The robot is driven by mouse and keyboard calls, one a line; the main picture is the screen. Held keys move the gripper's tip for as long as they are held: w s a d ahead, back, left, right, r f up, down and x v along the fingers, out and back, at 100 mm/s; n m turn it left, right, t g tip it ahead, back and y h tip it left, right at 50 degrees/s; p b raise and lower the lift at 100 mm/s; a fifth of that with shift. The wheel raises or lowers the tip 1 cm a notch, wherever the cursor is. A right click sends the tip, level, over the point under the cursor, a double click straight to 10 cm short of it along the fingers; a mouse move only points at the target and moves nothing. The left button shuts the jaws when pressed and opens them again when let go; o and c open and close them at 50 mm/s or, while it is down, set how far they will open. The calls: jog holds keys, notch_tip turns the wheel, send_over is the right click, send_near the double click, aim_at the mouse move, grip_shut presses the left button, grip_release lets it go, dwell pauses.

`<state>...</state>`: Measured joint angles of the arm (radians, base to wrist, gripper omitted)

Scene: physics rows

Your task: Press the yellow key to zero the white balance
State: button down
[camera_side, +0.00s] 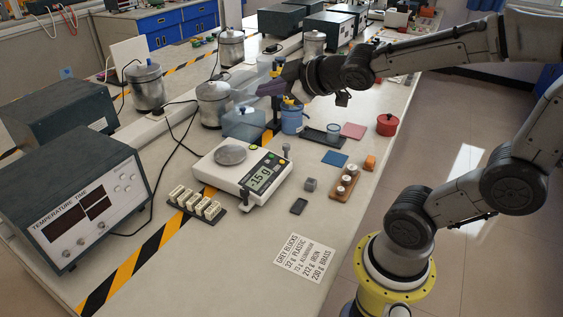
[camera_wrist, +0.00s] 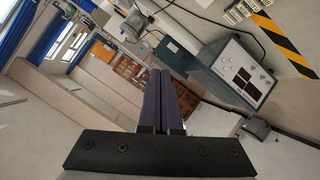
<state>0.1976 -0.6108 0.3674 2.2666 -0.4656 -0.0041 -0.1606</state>
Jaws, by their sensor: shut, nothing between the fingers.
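The white balance (camera_side: 217,176) stands on the bench in the side view. Its round metal pan (camera_side: 231,155) looks empty. Its dark display (camera_side: 262,173) appears to read -15 g. Small coloured keys sit along the display panel; the yellow key is too small to pick out surely.
A blue container (camera_side: 292,119) and metal pots (camera_side: 213,103) stand near my gripper. A temperature-time box (camera_side: 95,210) is at left. A terminal block (camera_side: 195,203), wooden weight holder (camera_side: 344,184), grey block (camera_side: 311,184) and printed card (camera_side: 298,257) lie around the balance. The bench front is mostly clear.

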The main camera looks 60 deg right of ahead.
jog(key=w+d+f+n, duration=0.1)
jog(key=w+d+f, duration=0.3)
jog(key=m+g, duration=0.1)
jog(key=g, duration=0.1)
send_over(282, 162)
jog(key=s, duration=0.4)
notch_tip(282, 162, down, 14)
jog(key=shift+w+d+f+h, duration=0.1)
jog(key=shift+w+f+h, duration=0.1)
jog(key=shift+h, duration=0.2)
jog(key=shift+f, duration=0.1)
jog(key=shift+w+f, duration=0.3)
jog(key=shift+f, duration=1.1)
jog(key=shift+w+f, duration=0.25)
jog(key=shift+f, duration=1.15)
jog(key=shift+w+f, duration=0.3)
jog(key=shift+f, duration=1.1)
jog(key=shift+f, duration=0.1)
jog(key=shift+w+f, duration=0.1)
jog(key=shift+f, duration=0.2)
